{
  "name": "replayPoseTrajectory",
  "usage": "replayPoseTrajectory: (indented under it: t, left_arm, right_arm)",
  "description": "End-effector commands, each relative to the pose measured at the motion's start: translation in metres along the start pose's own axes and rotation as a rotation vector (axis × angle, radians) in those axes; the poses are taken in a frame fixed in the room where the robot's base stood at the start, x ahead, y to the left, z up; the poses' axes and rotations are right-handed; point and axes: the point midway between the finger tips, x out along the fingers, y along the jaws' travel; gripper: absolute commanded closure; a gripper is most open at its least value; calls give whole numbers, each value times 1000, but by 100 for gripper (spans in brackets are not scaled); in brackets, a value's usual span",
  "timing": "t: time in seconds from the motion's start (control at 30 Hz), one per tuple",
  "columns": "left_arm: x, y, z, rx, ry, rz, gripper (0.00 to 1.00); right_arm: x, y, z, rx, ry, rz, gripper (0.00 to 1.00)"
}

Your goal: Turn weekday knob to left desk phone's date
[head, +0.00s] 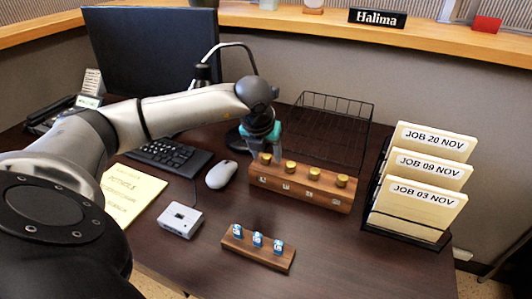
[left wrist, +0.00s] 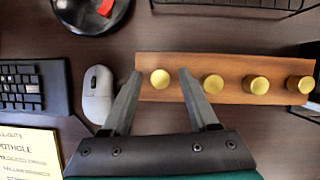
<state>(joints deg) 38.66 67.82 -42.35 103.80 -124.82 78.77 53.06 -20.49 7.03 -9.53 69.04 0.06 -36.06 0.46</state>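A wooden block (head: 300,187) on the desk carries a row of several brass knobs; small markings on its front face are too small to read. My left gripper (head: 262,153) reaches down at the block's left end. In the left wrist view my left gripper (left wrist: 160,74) is open, with one finger on each side of the leftmost knob (left wrist: 160,79); I cannot tell whether they touch it. The other knobs (left wrist: 213,84) are clear of the fingers. A desk phone (head: 45,117) with a small lit display (head: 88,101) stands at the far left; its date is unreadable. My right gripper is not in view.
A grey mouse (head: 221,174) and keyboard (head: 168,155) lie left of the block. A wire tray (head: 340,105) is behind it, and a rack with job cards (head: 415,205) stands right.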

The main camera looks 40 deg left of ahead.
Motion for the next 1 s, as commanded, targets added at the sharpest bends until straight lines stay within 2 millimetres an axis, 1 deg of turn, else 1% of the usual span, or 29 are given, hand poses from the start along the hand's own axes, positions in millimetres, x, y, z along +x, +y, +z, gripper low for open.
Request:
replayPoseTrajectory:
  t: [0.03, 0.07, 0.5, 1.0]
  left_arm:
    - [0, 0, 0, 0, 0, 0, 46]
    - [0, 0, 0, 0, 0, 0, 50]
    - [0, 0, 0, 0, 0, 0, 99]
    - [0, 1, 0, 26, -1, -9, 100]
  right_arm:
    - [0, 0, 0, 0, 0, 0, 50]
    - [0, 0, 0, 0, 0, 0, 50]
    - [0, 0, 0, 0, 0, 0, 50]
    - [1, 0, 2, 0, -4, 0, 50]
